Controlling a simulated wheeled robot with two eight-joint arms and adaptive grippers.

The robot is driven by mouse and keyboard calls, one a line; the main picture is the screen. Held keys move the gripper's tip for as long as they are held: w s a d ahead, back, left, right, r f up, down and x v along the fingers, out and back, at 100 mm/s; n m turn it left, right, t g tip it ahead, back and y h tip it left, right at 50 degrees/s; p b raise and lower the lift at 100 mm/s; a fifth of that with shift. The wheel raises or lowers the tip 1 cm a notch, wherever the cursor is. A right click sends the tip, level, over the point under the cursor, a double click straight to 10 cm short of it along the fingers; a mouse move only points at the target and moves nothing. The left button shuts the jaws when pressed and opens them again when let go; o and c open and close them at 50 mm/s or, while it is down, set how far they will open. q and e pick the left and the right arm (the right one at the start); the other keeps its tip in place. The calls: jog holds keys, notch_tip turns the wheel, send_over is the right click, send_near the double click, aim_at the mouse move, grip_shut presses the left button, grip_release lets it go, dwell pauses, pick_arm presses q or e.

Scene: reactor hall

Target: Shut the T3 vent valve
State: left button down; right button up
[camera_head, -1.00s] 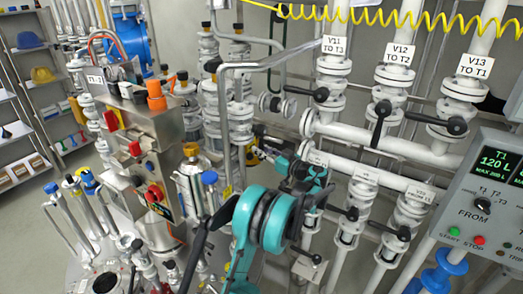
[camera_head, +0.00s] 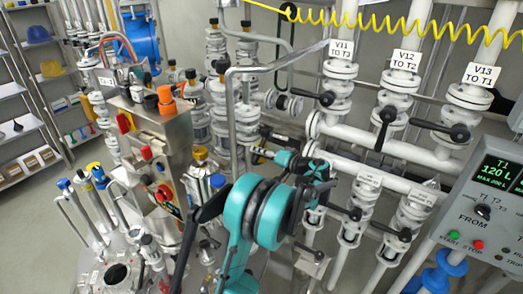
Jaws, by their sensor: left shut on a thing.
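My left gripper (camera_head: 266,154) is at mid-picture, at the end of my teal arm with its large round joint. It points left and is shut around a small handle among the pipes, with a bit of yellow at its tip. The fingers hide most of this handle. I take it for the vent valve's handle, but no T3 vent tag is readable there, and I cannot tell how far it is turned. The V11 TO T3 label (camera_head: 340,49) is on the pipe to the upper right. My right gripper is not in view.
Black-handled valves line the V12 (camera_head: 406,60) and V13 (camera_head: 482,75) pipes on the right. A control box (camera_head: 482,205) reads T1 120 L. A metal cabinet (camera_head: 160,150) with buttons stands left. A grey bent pipe (camera_head: 231,100) rises close behind the gripper. Shelves are far left.

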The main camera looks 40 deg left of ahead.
pick_arm(q)
jog(key=r+m, duration=0.1)
jog(key=s+r+m+p, duration=0.1)
jog(key=r+m+g+p, duration=0.1)
jog(key=shift+s+r+m, duration=0.15)
jog(key=shift+s+m, duration=0.15)
jog(key=shift+m, duration=0.1)
jog(key=shift+s+r+m+g+p, duration=0.1)
jog(key=shift+r+m+g+p, duration=0.3)
jog(key=shift+r+m+p, duration=0.65)
jog(key=shift+r+m, duration=0.1)
jog(key=shift+m, duration=0.35)
jog(key=c, duration=1.4)
grip_release()
jog(key=shift+d, duration=0.1)
jog(key=w+d+r, duration=0.1)
jog(key=d+r, duration=0.1)
jog(key=d, duration=0.9)
jog(key=shift+w+d, duration=0.15)
jog(key=shift+d, duration=0.15)
